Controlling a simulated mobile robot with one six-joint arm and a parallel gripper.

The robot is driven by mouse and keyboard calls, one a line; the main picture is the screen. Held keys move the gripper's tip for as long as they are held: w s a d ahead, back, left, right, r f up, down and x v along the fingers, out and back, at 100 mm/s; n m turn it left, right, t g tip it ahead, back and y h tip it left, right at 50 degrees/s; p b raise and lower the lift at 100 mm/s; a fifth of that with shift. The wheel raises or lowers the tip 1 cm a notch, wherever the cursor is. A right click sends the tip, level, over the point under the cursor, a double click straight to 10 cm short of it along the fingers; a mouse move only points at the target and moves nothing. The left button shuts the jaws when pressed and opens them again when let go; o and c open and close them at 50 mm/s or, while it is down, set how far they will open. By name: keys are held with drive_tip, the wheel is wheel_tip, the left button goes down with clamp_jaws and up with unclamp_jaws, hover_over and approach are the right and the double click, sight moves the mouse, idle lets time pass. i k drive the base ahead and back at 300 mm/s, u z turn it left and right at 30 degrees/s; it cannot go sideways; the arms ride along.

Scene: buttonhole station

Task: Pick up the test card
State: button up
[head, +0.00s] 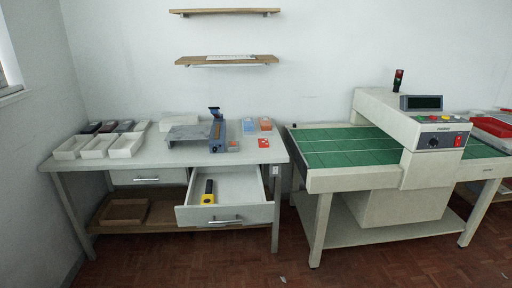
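A small flat red card (264,142) with a pale mark lies near the right front edge of the grey workbench (170,160). It looks like the test card, but its print is too small to read. Another small orange-red piece (233,145) lies to its left, beside the blue-framed device (216,130). My gripper is not in view.
Small boxes (249,127) stand behind the card, and white trays (97,147) at the bench's left. An open drawer (225,214) with a yellow-black tool (208,192) juts out below. A green-belted conveyor machine (345,147) stands right, across a narrow gap.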

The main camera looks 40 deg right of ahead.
sight(263, 142)
drive_tip(key=z, duration=0.15)
drive_tip(key=i, duration=0.9)
drive_tip(key=u, duration=0.05)
